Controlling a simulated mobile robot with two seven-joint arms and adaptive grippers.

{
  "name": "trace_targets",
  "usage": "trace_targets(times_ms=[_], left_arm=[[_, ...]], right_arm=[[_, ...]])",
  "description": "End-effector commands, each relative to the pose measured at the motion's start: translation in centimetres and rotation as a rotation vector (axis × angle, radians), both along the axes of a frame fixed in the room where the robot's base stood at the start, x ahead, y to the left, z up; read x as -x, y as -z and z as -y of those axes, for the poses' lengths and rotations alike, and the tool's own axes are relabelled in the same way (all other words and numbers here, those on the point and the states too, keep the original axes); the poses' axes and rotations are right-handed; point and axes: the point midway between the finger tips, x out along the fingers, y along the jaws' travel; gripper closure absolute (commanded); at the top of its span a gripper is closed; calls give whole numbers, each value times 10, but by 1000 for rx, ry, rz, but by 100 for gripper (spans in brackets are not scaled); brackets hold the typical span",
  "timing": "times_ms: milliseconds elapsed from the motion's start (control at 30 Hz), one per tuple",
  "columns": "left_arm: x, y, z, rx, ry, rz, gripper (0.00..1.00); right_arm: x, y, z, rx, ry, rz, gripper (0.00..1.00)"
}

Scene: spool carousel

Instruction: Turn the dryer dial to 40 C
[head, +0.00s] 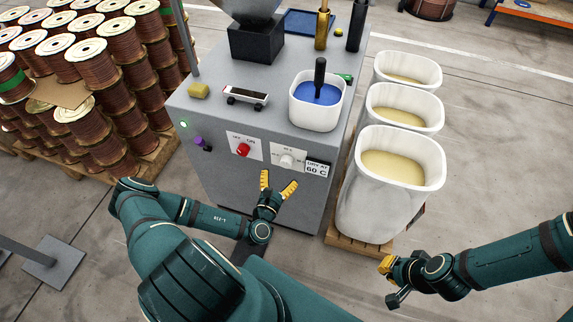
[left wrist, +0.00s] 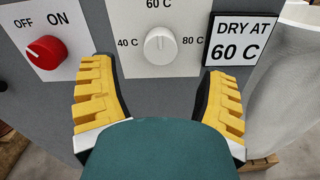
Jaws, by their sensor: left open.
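The dryer dial is a white round knob (head: 287,160) on a white plate on the front of the grey cabinet. In the left wrist view the knob (left wrist: 160,46) has 40 C printed at left, 60 C above and 80 C at right. Its mark appears to point up toward 60 C. A sign (left wrist: 236,39) beside it reads DRY AT 60 C. My left gripper (head: 278,181) is open in front of and below the knob, its yellow fingers to either side and not touching it. My right gripper (head: 388,281) is away at the lower right; its opening is unclear.
A red OFF/ON knob (left wrist: 46,52) sits left of the dial. The grey cabinet (head: 215,120) carries a white tub (head: 315,112) of blue material on top. Tall white bins (head: 375,205) stand close at right. Stacked copper spools (head: 92,65) stand at left.

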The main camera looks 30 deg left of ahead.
Motion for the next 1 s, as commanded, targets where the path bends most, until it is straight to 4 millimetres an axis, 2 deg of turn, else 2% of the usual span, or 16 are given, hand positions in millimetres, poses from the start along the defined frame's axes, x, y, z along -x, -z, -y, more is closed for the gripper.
trace_targets(times_ms=[100,333,500,800,967,1000], left_arm=[[-23,1,-5,0,0,2,25],[-54,1,-12,0,1,2,25],[-63,0,-15,1,1,0,25],[-65,0,-15,1,2,0,24],[-64,0,-15,1,2,0,80],[-64,0,-15,1,2,0,94]], right_arm=[[-1,7,0,0,1,3,100],[-3,13,1,2,3,6,100],[-3,15,1,2,2,8,100],[-3,15,1,2,2,9,100],[-3,15,1,2,2,9,100],[-3,15,1,2,2,9,100]])
